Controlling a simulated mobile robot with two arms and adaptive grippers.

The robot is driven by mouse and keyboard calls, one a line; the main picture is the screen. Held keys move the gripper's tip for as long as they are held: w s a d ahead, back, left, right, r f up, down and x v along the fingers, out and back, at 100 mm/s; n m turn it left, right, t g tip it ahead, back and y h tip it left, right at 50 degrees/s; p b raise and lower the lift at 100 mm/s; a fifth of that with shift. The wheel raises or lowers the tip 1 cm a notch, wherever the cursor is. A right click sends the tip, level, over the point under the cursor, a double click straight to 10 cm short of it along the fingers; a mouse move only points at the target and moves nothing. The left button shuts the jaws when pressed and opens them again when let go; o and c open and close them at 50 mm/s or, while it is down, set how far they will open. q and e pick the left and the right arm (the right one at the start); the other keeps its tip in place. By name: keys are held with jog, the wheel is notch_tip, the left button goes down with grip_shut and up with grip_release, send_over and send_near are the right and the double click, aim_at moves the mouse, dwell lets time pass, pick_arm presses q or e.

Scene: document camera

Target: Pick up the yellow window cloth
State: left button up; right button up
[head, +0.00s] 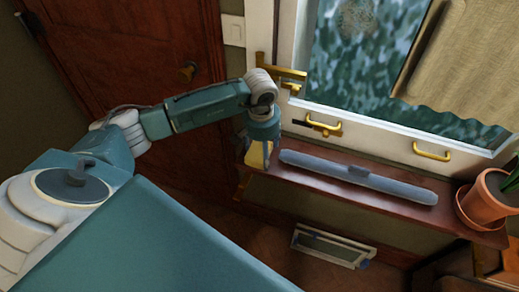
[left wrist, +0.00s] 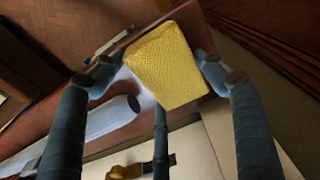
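The yellow window cloth (left wrist: 166,68) is a textured, folded block at the left end of the brown windowsill shelf. In the head view the cloth (head: 257,156) is partly hidden behind my left gripper (head: 264,138). The left wrist view shows the fingers of the left gripper (left wrist: 160,76) spread wide, one on each side of the cloth and a third below it. A gap shows between the left finger and the cloth. The right finger is close to the cloth's edge, and I cannot tell whether it touches. My right gripper is not in view.
A long blue-grey roll (head: 355,177) lies on the shelf (head: 300,180) right of the cloth. A potted plant (head: 483,204) stands at the shelf's right end. The window with brass handles (head: 323,128) is behind. A framed panel (head: 330,248) is below, and a door (head: 130,50) is at left.

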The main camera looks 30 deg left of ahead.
pick_arm(q)
jog(key=shift+c, duration=0.9)
jog(key=shift+r, duration=0.5)
jog(key=shift+c, duration=0.2)
notch_tip(320, 180, up, 19)
jog(key=b, duration=0.3)
